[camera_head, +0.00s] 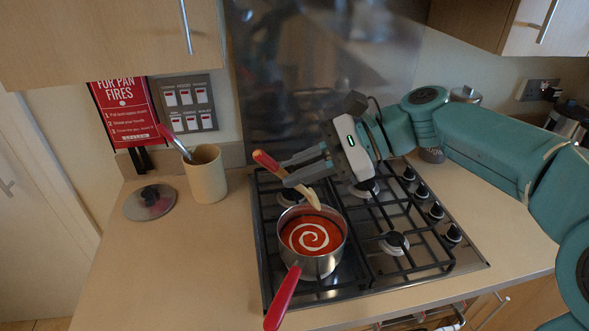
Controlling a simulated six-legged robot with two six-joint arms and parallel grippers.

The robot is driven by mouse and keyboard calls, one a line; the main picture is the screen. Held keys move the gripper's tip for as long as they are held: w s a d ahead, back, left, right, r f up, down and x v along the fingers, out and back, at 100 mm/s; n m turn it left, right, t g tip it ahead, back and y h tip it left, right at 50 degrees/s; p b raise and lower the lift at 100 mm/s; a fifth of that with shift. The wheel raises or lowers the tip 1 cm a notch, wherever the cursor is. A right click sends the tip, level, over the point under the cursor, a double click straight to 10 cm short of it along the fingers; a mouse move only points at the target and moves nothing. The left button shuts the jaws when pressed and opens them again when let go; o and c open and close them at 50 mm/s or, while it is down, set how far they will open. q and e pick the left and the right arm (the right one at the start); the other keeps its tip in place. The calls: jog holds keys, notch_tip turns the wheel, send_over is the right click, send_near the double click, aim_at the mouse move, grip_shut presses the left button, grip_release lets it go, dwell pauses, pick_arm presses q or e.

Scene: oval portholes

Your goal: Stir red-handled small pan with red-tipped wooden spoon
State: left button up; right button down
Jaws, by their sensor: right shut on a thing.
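The red-handled small pan (315,262) sits on the front left of the hob, with its red handle pointing toward the front edge. It holds red soup with a white swirl. My right gripper (287,172) comes in from the right above the pan's back side. It is shut on the red-tipped wooden spoon (300,187), which is tilted, red tip up to the left and wooden end down over the pan's back rim. I cannot tell whether the spoon's end touches the soup. My left gripper is not in view.
The black hob (395,262) has knobs on its right side. A beige utensil pot (206,175) holds a red-tipped utensil (175,143). A round lid (149,202) lies left of it. Cupboards (110,40) hang above.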

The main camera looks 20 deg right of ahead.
notch_tip(320, 180, down, 11)
jog(key=b, duration=0.8)
jog(key=shift+a+f+b, duration=0.15)
jog(key=shift+a+b, duration=0.1)
jog(key=shift+b, duration=0.1)
jog(key=shift+d, duration=0.1)
jog(key=shift+s, duration=0.15)
